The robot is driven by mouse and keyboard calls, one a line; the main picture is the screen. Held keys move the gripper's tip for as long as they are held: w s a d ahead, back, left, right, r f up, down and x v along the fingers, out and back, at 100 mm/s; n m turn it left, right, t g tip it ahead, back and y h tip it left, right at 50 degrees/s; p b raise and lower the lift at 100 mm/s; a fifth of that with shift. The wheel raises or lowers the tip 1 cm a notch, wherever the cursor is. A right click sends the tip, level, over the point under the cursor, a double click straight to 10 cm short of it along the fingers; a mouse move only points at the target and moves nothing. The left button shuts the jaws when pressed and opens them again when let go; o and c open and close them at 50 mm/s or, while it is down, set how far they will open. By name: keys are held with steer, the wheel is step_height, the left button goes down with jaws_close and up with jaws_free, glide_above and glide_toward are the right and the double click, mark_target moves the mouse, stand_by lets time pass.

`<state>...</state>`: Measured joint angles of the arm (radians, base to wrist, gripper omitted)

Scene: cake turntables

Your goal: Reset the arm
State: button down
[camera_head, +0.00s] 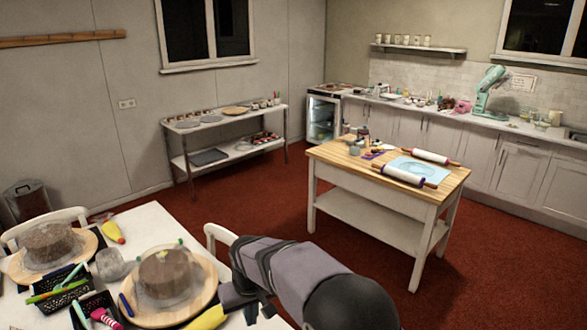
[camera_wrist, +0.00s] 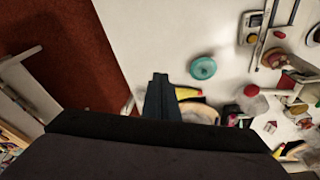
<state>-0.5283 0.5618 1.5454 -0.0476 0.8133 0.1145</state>
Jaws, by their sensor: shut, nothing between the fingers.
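My gripper (camera_wrist: 160,80) shows in the wrist view with its dark fingers together and nothing between them. It points over the edge of the white table (camera_wrist: 150,30), with red floor to the left. In the head view my arm reaches in from the bottom right, and its dark end (camera_head: 236,298) is beside the nearer wooden turntable (camera_head: 205,300). A brown cake (camera_head: 165,272) under a clear cover stands on that turntable. A second brown cake (camera_head: 48,243) stands on another wooden turntable (camera_head: 88,246) at the left.
Black baskets (camera_head: 62,290) with colourful pens and tools lie between the turntables. A yellow piping bag (camera_head: 113,232) lies at the back. A teal disc (camera_wrist: 203,68) lies on the table. A white chair (camera_head: 220,238) and a wooden-topped island (camera_head: 335,152) stand beyond. Red floor between them is open.

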steer(key=s+d+m+g, duration=0.1)
steer(key=s+d, duration=0.4)
steer(key=d, duration=0.4)
steer(key=s+d+m, duration=0.2)
steer(key=s+d, duration=0.3)
steer(key=d, duration=0.4)
steer(key=s+d+f+m, duration=0.1)
steer(key=s+d, duration=0.2)
steer(key=s, duration=0.3)
steer(key=s+d+f+m+g+h, duration=0.1)
steer(key=s+d, duration=0.3)
steer(key=s, duration=0.3)
steer(key=shift+s+d+f, duration=0.15)
steer(key=shift+s+d, duration=0.1)
steer(key=shift+d, duration=0.05)
